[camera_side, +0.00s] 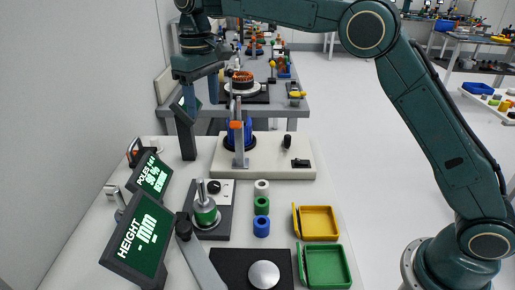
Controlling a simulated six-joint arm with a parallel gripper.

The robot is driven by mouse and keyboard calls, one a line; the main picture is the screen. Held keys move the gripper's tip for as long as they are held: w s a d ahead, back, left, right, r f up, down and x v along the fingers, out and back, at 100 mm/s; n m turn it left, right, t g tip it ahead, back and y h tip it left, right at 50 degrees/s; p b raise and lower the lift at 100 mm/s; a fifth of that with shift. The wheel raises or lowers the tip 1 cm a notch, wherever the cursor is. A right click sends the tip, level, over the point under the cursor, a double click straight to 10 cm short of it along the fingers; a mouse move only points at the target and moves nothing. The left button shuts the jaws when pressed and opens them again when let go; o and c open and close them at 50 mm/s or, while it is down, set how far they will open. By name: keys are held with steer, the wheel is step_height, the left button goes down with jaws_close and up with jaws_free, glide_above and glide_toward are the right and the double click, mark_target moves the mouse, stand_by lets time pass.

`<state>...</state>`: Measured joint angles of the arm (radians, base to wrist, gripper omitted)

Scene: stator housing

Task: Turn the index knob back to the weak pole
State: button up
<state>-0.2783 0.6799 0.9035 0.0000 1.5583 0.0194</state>
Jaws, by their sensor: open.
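My gripper (200,70) hangs at the upper left, above and left of the cream fixture base (225,165); its jaws are open, and I see nothing held in them. The base carries a blue housing (247,134) behind a grey upright with an orange part. A small black knob (287,141) stands at the base's right, with a black switch-like block (301,163) in front. Another black knob (213,187) on a white dial sits on the dark grey box (223,224). I cannot tell which is the index knob. The poles display (152,178) appears to read 4/4 and 96 %.
A height display (140,238) shows "- mm". A spindle with a green ring (204,213) stands on the grey box. White, green and blue rings (261,206) line up beside it. Yellow (319,222) and green (326,267) trays sit at right. A dark post (186,140) stands below my gripper.

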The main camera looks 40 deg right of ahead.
glide_above(214, 184)
step_height(214, 184, down, 10)
steer(key=shift+a+f, duration=0.1)
step_height(214, 184, down, 13)
steer(key=shift+f, duration=0.2)
stand_by(0.8)
steer(key=c, duration=1)
